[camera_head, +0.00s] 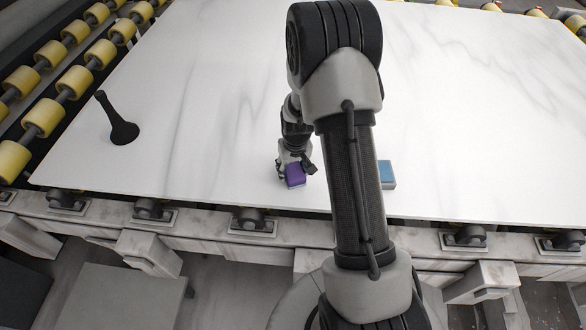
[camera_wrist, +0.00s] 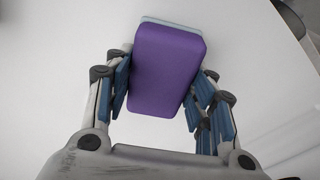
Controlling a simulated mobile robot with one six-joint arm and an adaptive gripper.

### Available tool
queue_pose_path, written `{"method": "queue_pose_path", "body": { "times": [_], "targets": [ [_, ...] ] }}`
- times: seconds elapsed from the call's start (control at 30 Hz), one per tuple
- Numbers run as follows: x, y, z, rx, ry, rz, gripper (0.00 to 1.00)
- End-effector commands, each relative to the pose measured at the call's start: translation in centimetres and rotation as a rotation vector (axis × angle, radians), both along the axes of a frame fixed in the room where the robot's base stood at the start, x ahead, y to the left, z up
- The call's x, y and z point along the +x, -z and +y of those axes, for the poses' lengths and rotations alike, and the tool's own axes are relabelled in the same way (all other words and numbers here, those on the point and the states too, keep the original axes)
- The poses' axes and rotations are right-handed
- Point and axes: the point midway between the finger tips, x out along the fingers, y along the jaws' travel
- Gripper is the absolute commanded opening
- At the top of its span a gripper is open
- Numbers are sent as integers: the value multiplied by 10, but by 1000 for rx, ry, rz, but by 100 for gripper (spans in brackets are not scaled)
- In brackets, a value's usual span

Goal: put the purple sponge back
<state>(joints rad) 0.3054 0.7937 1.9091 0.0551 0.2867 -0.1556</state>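The purple sponge (camera_head: 295,175) is near the front edge of the white stone slab (camera_head: 220,90), left of my arm. In the wrist view the purple sponge (camera_wrist: 167,70) is a block with a purple face and a thin pale blue-grey layer along its far edge. My gripper (camera_head: 297,163) is at the sponge from above. In the wrist view my gripper (camera_wrist: 160,88) has its blue-padded fingers on both sides of the sponge, seemingly closed against it. Whether the sponge is lifted off the slab I cannot tell.
A blue sponge-like block (camera_head: 387,174) lies on the slab just right of my arm, partly hidden by it. A black tool with a wide base (camera_head: 121,128) is at the left. Yellow rollers (camera_head: 45,115) line the left side. Much of the slab is bare.

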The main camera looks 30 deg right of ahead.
Motion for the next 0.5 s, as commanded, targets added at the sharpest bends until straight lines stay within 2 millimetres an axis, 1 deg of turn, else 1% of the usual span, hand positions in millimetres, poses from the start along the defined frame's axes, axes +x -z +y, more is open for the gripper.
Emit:
{"method": "queue_pose_path", "body": {
  "times": [0.03, 0.27, 0.5],
  "targets": [
    [0, 0, 0, 0, 0, 0, 54],
    [0, 0, 0, 0, 0, 0, 69],
    [0, 0, 0, 0, 0, 0, 69]
  ]
}}
